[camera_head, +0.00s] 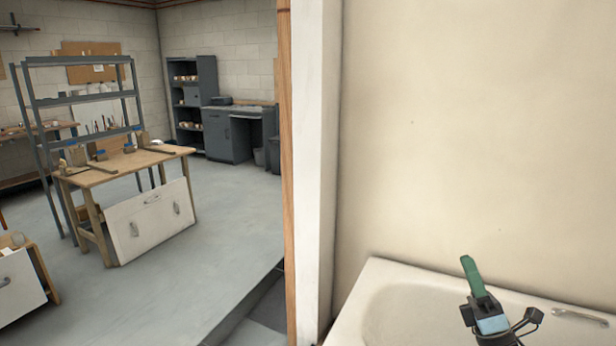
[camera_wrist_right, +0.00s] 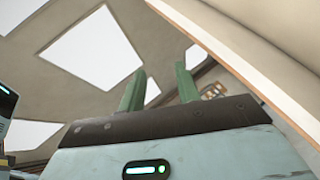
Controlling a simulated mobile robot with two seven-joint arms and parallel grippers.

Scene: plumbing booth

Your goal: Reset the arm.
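My right gripper (camera_head: 472,278) is at the lower right of the head view, raised over the bathtub with its green fingers pointing up. In the right wrist view its two green fingers (camera_wrist_right: 158,88) stand apart with a clear gap and nothing between them. The fingers overlap in the head view, so the gap does not show there. My left gripper is in neither view.
A white bathtub (camera_head: 395,273) stands against the beige wall (camera_head: 470,120) at the right. A wall end with a wooden edge (camera_head: 287,150) divides it from the workshop. A wooden workbench (camera_head: 105,173), a grey shelf rack (camera_head: 85,98) and grey cabinets (camera_head: 228,138) stand there. Grey floor (camera_head: 215,230) lies open between.

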